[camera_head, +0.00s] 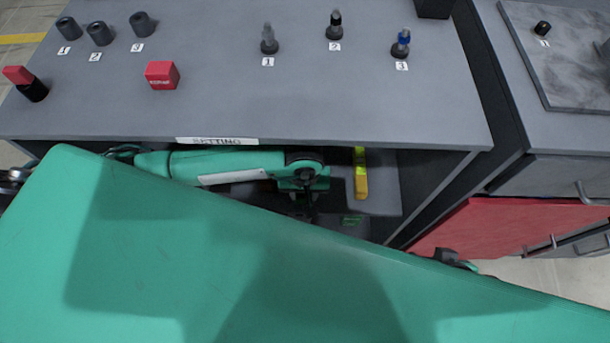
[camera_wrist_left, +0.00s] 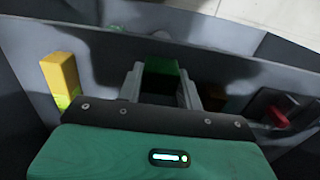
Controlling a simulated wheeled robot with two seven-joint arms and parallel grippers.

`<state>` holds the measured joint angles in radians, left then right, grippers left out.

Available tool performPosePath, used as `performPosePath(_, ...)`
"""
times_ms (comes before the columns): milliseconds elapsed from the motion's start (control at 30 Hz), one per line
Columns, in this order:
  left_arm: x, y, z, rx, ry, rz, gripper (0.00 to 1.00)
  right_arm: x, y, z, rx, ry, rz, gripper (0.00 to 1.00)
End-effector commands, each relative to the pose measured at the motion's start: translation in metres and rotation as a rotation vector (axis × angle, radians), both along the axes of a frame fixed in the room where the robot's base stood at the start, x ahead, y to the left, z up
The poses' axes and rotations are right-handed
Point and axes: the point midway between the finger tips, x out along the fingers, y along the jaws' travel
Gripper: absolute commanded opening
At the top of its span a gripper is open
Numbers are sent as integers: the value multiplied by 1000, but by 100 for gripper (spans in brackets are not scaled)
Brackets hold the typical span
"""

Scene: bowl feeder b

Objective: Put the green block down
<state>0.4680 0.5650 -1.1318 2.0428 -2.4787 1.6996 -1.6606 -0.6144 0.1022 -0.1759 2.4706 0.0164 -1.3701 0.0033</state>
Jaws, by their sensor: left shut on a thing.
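The green block (camera_wrist_left: 161,70) shows in the left wrist view between the two grey fingers of my left gripper (camera_wrist_left: 161,88), which is shut on it. In the head view my left gripper (camera_head: 306,203) reaches into the open compartment below the tabletop; its fingers are dark and hard to make out there. I cannot pick out the green block for sure in the head view. Whether the block touches the surface below is not clear. My right gripper is not in view.
A yellow block (camera_head: 361,178) stands in the compartment right of my left gripper, also seen in the wrist view (camera_wrist_left: 60,75). The grey tabletop (camera_head: 230,90) above holds a red block (camera_head: 162,75), dark cylinders and numbered pegs. A red panel (camera_head: 500,228) is at right.

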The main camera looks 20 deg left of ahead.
Motion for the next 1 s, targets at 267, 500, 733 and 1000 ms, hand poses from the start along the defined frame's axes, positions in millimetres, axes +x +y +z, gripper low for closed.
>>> performPosePath(267,51,14,0,-1,-1,1,7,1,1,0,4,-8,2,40)
performPosePath(500,55,15,-13,-1,4,0,7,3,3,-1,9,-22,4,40)
performPosePath(733,56,16,-35,-1,0,0,7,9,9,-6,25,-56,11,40)
performPosePath(1000,56,16,-37,0,-1,-2,7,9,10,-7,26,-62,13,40)
